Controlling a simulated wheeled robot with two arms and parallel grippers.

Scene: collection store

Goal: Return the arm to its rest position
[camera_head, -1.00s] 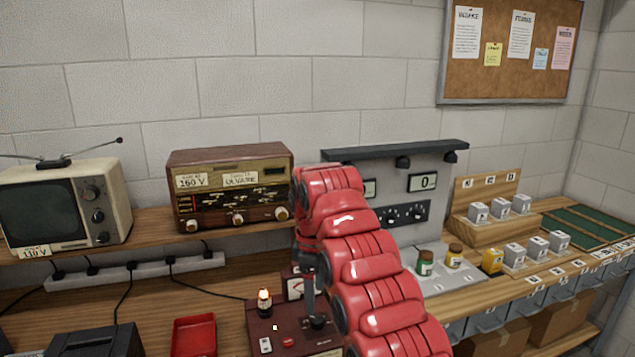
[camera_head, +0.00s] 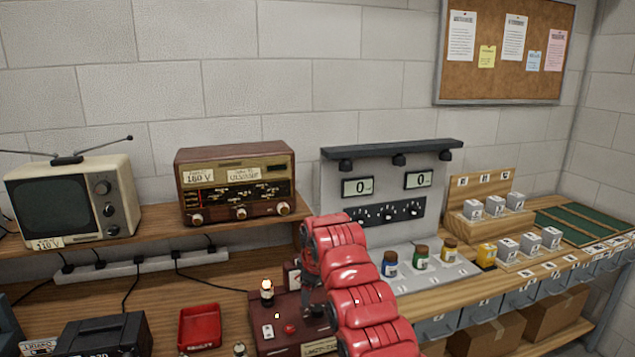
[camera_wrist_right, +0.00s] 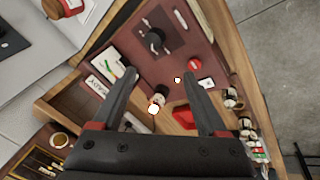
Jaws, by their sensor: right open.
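My right arm (camera_head: 352,285) is red and segmented, and reaches in from the bottom of the head view over the dark red test box (camera_head: 283,312). My right gripper (camera_head: 312,285) points down at the right part of that box, and the arm partly hides it. In the right wrist view the gripper (camera_wrist_right: 172,85) is open with nothing between its black fingers. The test box (camera_wrist_right: 190,45) lies below it, with a lit lamp (camera_wrist_right: 156,104) and a red button (camera_wrist_right: 194,66). My left gripper is not in view.
A brown radio (camera_head: 237,187) and an old television (camera_head: 75,203) stand on the back shelf. A red tray (camera_head: 200,327) lies left of the box. A grey panel (camera_head: 375,173) with dials and several small jars stands to the right.

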